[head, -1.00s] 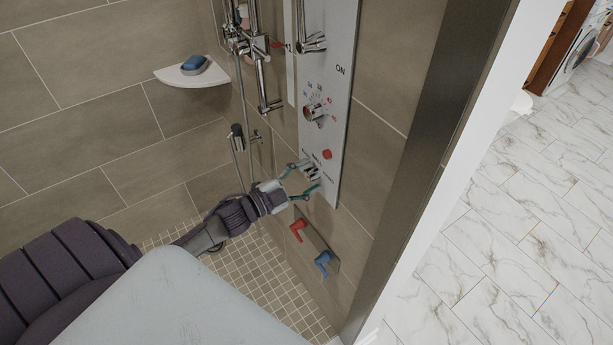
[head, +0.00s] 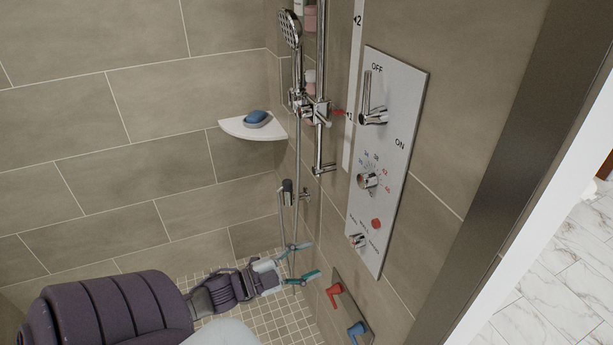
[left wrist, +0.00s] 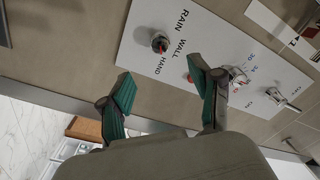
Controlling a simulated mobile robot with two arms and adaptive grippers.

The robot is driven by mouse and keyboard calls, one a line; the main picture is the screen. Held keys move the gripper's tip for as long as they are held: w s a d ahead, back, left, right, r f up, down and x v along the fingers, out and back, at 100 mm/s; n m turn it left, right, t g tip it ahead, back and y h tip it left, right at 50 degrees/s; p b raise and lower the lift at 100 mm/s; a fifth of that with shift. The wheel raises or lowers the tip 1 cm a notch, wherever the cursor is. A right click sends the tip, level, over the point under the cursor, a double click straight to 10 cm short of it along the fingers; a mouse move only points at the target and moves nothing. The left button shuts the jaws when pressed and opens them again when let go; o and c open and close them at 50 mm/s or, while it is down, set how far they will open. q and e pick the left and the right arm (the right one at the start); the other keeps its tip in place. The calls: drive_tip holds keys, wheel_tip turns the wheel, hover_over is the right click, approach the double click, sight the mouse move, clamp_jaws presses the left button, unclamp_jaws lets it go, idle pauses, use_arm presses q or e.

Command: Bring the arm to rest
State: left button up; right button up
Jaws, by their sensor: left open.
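My left gripper (head: 300,263) is open and empty, with teal finger pads, low in the shower and to the left of the control panel (head: 414,110). In the left wrist view its two fingers (left wrist: 163,98) stand wide apart with nothing between them. The panel also shows in the left wrist view (left wrist: 195,45), beyond the fingers, with its RAIN, WALL, HAND selector knob (left wrist: 160,42) near the gap. My left arm reaches in from the left in the head view. My right gripper is not in view.
Red (head: 334,290) and blue (head: 357,330) levers sit low on the wall, right of the gripper. The hand shower (head: 291,30) and its hose hang on a rail. A corner shelf (head: 240,128) holds a blue soap (head: 256,117). The metal door frame (head: 500,170) stands at right.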

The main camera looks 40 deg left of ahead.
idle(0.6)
use_arm(q)
drive_tip(key=s+a+f+n+g+y, duration=0.1)
drive_tip(key=s+f+n+g+y, duration=0.35)
drive_tip(key=f, duration=1.15)
drive_tip(key=s+f+n+g+y, duration=0.3)
drive_tip(key=s+f+n, duration=0.25)
drive_tip(key=f, duration=0.95)
drive_tip(key=s+d+f+g, duration=0.3)
drive_tip(key=s+d+f, duration=0.1)
drive_tip(key=s, duration=0.3)
drive_tip(key=s+d+f+n+g, duration=0.1)
drive_tip(key=s+d+f+g, duration=0.1)
drive_tip(key=s+d+f, duration=0.3)
drive_tip(key=s+d+f+g, duration=0.3)
drive_tip(key=s+d+f, duration=0.2)
drive_tip(key=s, duration=0.6)
wheel_tip(320, 180, down, 2)
drive_tip(key=shift+f+n+g+h, duration=0.1)
drive_tip(key=shift+n+g+h, duration=0.25)
drive_tip(key=shift+n+h, duration=0.1)
